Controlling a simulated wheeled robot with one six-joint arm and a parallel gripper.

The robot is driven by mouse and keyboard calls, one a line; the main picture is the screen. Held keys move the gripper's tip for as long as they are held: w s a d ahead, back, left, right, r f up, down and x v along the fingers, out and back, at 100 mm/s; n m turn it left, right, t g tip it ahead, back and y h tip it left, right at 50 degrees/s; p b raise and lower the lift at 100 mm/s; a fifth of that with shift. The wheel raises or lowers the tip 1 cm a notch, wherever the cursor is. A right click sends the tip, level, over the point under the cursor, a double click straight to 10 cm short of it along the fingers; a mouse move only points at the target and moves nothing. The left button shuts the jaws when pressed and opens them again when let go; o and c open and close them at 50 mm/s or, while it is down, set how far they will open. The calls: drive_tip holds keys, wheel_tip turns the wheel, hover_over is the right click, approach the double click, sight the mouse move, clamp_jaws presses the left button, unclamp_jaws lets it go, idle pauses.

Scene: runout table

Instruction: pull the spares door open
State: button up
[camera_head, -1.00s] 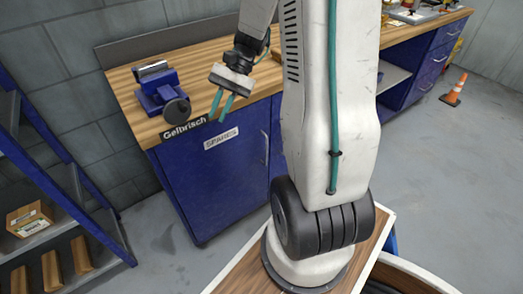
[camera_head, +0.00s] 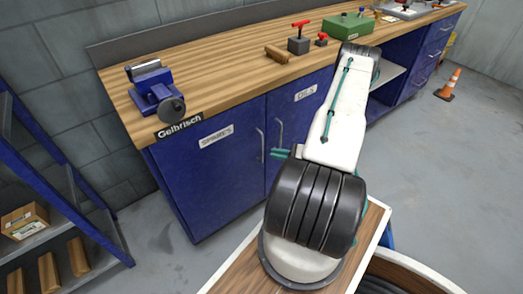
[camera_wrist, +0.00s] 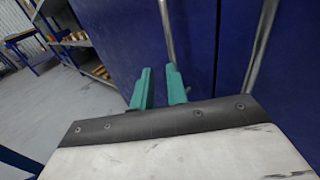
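The blue spares door (camera_head: 212,165), labelled SPARES, is shut in the cabinet under the bench. Its upright bar handle (camera_head: 260,141) is at the door's right edge; in the wrist view the handle (camera_wrist: 166,30) runs down toward my fingertips. My gripper (camera_wrist: 160,85) has two teal fingers, apart with a gap between them. Its fingers also show in the head view (camera_head: 277,154), low in front of the doors near the handles. The handle's lower end meets the right fingertip in the picture; I cannot tell whether they touch. My arm hides the gripper's body in the head view.
The oils door (camera_head: 305,115) is to the right, with its own bar handle (camera_wrist: 262,45). A vise (camera_head: 155,90) and several tools stand on the wooden benchtop (camera_head: 220,62). A blue shelf rack (camera_head: 65,190) is at left. An orange cone (camera_head: 450,85) stands at far right.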

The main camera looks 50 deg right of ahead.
drive_tip(key=d+f+h, duration=0.1)
drive_tip(key=m, duration=0.1)
hover_over(262, 162)
drive_tip(key=shift+w+d+t, duration=0.2)
drive_tip(key=shift+w+t, duration=0.05)
drive_tip(key=shift+t, duration=0.15)
drive_tip(key=shift+c, duration=0.3)
clamp_jaws()
